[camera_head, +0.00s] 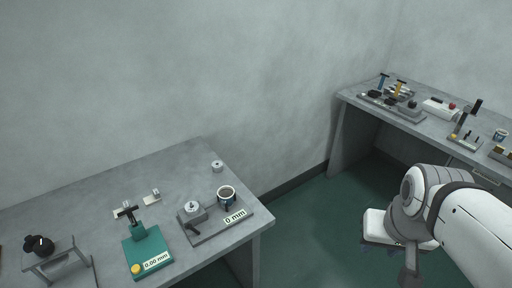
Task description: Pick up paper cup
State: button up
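My white arm comes in from the lower right. The grey end of the arm, with my gripper (409,264), hangs over the green floor between the tables, well to the right of the first cup. Its fingers are not clear, and I see nothing held.
The left table (80,193) also bears a green gauge stand (148,252) reading "0.00 mm", a small grey part (217,166) and a dark object on a metal stand (55,258). The far table (432,127) holds several tools. Green floor (310,230) lies open between the tables.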

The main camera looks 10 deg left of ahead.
aim_at(226, 194)
jog(key=u, duration=0.4)
jog(key=i, duration=0.9)
jog(key=u, duration=0.7)
